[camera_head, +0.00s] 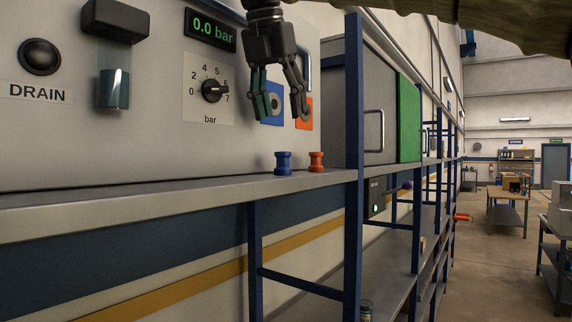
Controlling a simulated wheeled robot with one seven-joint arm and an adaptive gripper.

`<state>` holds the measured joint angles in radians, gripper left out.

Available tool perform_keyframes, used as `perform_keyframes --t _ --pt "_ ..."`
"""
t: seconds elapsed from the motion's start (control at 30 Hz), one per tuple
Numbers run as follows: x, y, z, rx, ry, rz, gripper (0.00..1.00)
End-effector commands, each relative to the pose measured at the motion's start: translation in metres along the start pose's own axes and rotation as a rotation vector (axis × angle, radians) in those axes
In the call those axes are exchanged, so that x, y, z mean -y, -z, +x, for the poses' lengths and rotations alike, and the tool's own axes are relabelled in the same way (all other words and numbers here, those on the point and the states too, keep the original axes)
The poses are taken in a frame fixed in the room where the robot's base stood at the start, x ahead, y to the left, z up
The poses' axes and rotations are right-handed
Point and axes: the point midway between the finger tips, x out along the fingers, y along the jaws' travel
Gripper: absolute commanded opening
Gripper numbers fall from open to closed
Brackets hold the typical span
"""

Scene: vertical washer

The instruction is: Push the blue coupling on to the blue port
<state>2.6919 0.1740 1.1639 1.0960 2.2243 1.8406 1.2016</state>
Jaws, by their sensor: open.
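A blue coupling (283,162) stands upright on the grey shelf, below and in front of the panel. A red-orange coupling (316,161) stands close to its right. The blue port (272,112) is on a blue plate on the panel, with part of it hidden behind my gripper. The orange port (304,116) is on an orange plate to its right, also partly hidden. My gripper (278,114) points down with its fingers spread, open and empty. In the picture it is above the couplings and in front of the ports, clear of the couplings.
The panel carries a pressure knob (212,90), a display (211,30) reading 0.0 bar and a DRAIN button (40,57). A blue rack post (353,160) rises right of the couplings. The grey shelf (140,198) is bare to their left.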

Motion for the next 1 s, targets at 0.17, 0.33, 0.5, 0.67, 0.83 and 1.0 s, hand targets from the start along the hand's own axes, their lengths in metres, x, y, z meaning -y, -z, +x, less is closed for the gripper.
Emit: perform_keyframes --t 0.17,0.33,0.5,0.67,0.83,1.0 --pt "0.001 0.000 0.024 -0.002 0.002 -0.001 0.55" --pt "0.002 -0.001 0.044 -0.001 0.002 0.001 0.55" --pt "0.001 0.000 0.051 0.000 0.001 0.002 0.55" --pt "0.001 0.000 0.051 0.000 0.001 0.002 0.55" --pt "0.001 0.000 0.053 0.000 0.003 0.002 0.55" --pt "-0.002 0.004 0.068 -0.002 0.003 0.001 0.55"
